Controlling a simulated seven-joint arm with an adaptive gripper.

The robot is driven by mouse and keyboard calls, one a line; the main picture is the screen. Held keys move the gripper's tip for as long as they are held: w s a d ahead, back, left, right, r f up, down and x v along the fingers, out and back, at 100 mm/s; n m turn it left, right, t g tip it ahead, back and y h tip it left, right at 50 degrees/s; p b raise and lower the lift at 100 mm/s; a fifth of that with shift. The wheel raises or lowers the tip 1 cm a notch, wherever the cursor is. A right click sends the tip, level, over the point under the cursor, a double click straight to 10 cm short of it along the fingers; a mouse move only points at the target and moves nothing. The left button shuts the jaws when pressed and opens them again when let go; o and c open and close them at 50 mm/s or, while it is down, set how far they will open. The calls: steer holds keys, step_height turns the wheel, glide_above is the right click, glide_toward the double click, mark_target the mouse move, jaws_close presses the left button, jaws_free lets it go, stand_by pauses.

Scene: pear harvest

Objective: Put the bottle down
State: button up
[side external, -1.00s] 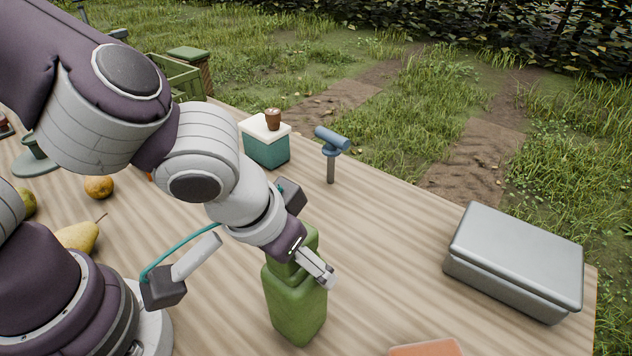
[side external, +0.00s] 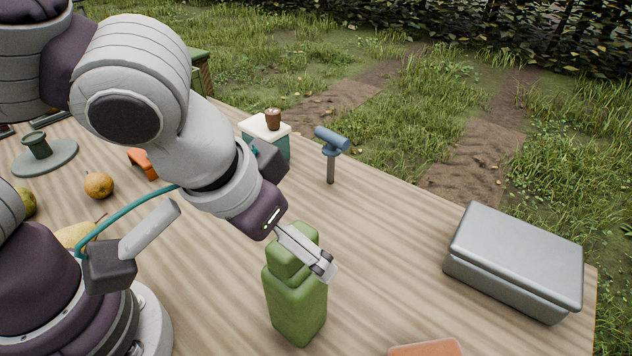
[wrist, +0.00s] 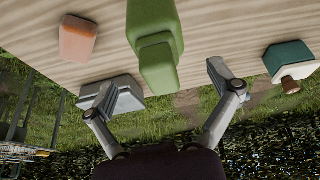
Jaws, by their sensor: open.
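The green bottle (side external: 297,304) stands upright on the wooden table in the side view, with its narrower top beside my gripper (side external: 328,268). In the wrist view the bottle (wrist: 153,30) reaches down from the top edge, its narrower top lying between and beyond my open fingers (wrist: 165,95). Both fingers are apart from the bottle in the wrist view, with a gap on each side. In the side view my gripper covers part of the bottle's top.
A grey metal box (side external: 515,262) lies at the right of the table. An orange block (side external: 427,348) is at the front. Pears lie at left.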

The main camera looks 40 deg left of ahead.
steer(key=v, duration=0.7)
steer(key=w+a+f+t, duration=0.1)
steer(key=a, duration=1.5)
steer(key=shift+f, duration=0.2)
